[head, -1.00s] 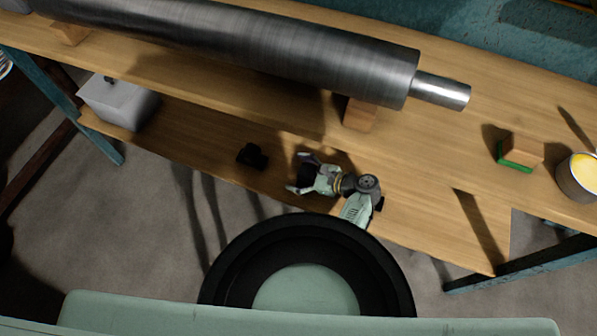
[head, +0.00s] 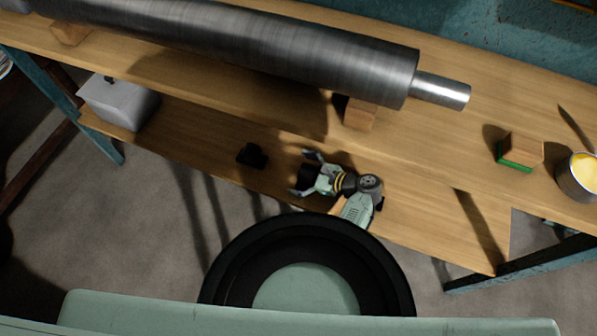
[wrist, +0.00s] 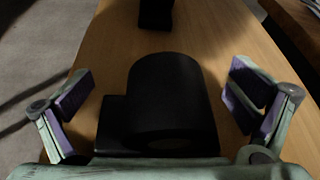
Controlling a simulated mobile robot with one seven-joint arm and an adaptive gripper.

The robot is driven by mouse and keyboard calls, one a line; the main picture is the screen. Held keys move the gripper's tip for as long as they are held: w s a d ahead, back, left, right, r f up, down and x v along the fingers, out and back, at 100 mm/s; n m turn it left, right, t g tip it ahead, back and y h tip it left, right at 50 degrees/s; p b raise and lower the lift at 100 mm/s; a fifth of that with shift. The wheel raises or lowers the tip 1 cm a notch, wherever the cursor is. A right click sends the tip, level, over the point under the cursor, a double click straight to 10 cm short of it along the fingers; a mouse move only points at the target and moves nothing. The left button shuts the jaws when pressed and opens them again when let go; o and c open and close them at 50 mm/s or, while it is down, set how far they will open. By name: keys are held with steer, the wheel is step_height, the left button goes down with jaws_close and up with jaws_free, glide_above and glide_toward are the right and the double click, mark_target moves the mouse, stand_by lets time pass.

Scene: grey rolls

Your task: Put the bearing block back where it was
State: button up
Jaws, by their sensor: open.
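A black bearing block (wrist: 172,105) with a rounded top and a lower step on its left lies between the fingers of my gripper (wrist: 160,92) in the wrist view. The fingers are spread wide, with a gap on each side of it. In the head view my gripper (head: 303,173) is low over the lower shelf, with this dark block (head: 306,178) partly hidden in it. A second black block (head: 252,155) stands on the shelf to the left, apart from my gripper. It also shows at the top of the wrist view (wrist: 155,14).
The lower shelf (head: 200,135) holds a grey box (head: 118,102) at its left end. Above, a steel roll (head: 300,58) rests on wooden blocks (head: 360,113) on the bench. A wood-and-green block (head: 520,152) and a tin of yellow stuff (head: 580,177) stand at right.

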steer(key=v, duration=1.1)
steer(key=shift+s+d+r+b, duration=0.1)
steer(key=shift+s+d+b, duration=0.05)
steer(key=shift+d+b, duration=0.15)
